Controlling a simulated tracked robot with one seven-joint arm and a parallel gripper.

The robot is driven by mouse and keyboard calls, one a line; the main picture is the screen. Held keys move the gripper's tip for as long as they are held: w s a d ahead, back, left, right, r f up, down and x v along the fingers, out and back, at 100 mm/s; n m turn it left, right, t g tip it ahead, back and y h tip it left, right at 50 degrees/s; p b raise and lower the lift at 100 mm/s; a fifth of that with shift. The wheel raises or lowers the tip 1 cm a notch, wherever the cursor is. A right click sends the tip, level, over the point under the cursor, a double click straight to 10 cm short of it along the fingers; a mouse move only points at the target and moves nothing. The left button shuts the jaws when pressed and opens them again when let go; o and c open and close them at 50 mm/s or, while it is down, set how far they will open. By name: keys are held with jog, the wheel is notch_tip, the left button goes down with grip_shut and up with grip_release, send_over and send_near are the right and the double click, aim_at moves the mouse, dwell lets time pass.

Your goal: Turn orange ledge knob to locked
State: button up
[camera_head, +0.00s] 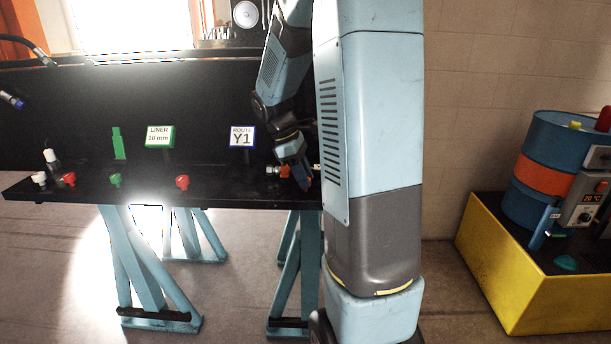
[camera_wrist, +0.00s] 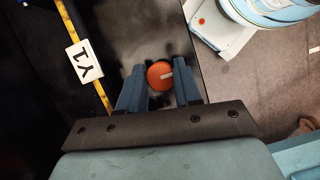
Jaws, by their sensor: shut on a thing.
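The orange ledge knob (camera_wrist: 160,75) shows in the wrist view as a round orange cap with a pale mark running from its middle toward the right. My gripper (camera_wrist: 160,88) has its two blue fingers on either side of the knob, shut on it. In the head view my gripper (camera_head: 304,178) reaches down to the right part of the black ledge, close beside my arm column. The knob is mostly hidden there by the fingers. I cannot read any locked marking near it.
A Y1 sign (camera_head: 242,137) and a LINER sign (camera_head: 159,137) stand behind. A yellow-sided platform (camera_head: 500,270) with a blue drum is at right.

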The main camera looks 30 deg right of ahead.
jog(key=m+g+y, duration=0.1)
jog(key=m, duration=0.3)
jog(key=m+y, duration=0.1)
jog(key=m, duration=0.1)
jog(key=m+y, duration=0.1)
jog(key=m, duration=0.1)
jog(key=shift+d+m+g, duration=0.1)
jog(key=shift+m+g, duration=0.2)
jog(key=m+y, duration=0.1)
jog(key=m, duration=0.3)
jog(key=shift+d+m+y, duration=0.1)
jog(key=shift+m+y, duration=0.2)
jog(key=shift+y, duration=0.1)
jog(key=shift+d+m+t+y, duration=0.1)
jog(key=shift+m+t+y, duration=0.25)
jog(key=shift+m, duration=0.75)
jog(key=shift+m+t+y, duration=0.35)
jog(key=shift+m, duration=0.75)
jog(key=o, duration=1)
jog(key=shift+o, duration=0.2)
jog(key=v, duration=1.3)
jog(key=shift+d+r, duration=0.2)
jog(key=shift+r, duration=0.1)
